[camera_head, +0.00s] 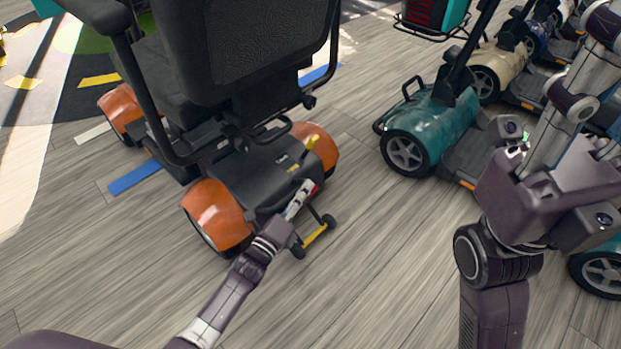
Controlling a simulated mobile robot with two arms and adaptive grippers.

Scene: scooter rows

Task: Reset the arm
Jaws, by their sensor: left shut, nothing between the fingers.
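My left arm (225,295) reaches in from the lower left. Its gripper (305,190) is shut and empty, with its tip over the rear of an orange and black scooter (262,170). My right arm (490,260) stands folded on the right side of the view. Its gripper end is not clearly seen.
A teal scooter (425,130) stands beyond the right arm, with a beige one (495,68) and others behind it. A teal-fendered wheel (602,272) is close at the right edge. Bare wooden floor (385,260) lies between my arms.

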